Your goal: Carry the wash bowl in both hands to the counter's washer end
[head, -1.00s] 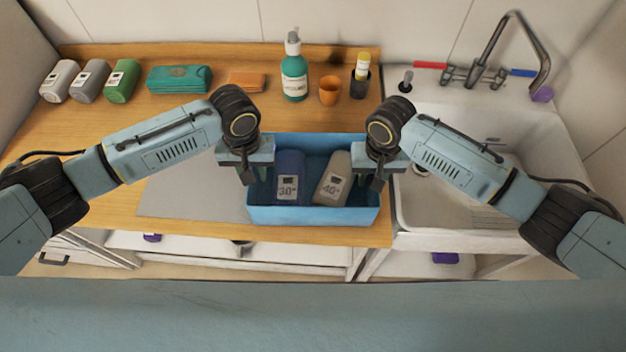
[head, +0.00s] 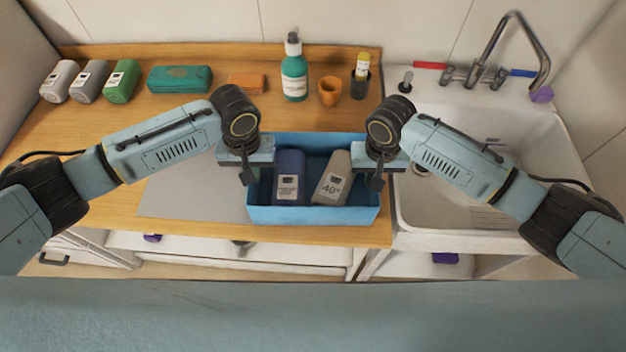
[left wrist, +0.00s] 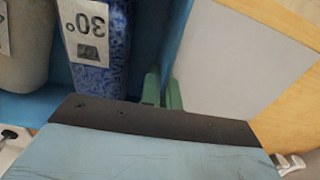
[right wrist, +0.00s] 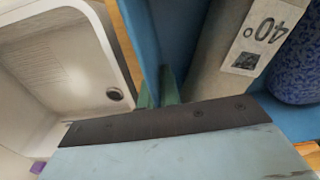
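The wash bowl (head: 312,215) is a blue rectangular tub on the wooden counter, left of the sink. Inside lie a dark blue bottle marked 30° (left wrist: 95,45) and a grey bottle marked 40° (head: 332,180). My left gripper (head: 248,175) is at the bowl's left wall, its green fingers (left wrist: 162,92) on either side of the wall and closed on it. My right gripper (head: 376,181) is closed the same way on the right wall, its fingers showing in the right wrist view (right wrist: 157,90). The bowl appears to rest on the counter.
A grey mat (head: 190,195) lies left of the bowl. Behind stand a green pump bottle (head: 294,75), an orange cup (head: 329,92) and a dark cup (head: 361,85). A teal case (head: 180,79) and several small bottles are at the back left. The sink (head: 470,180) is right.

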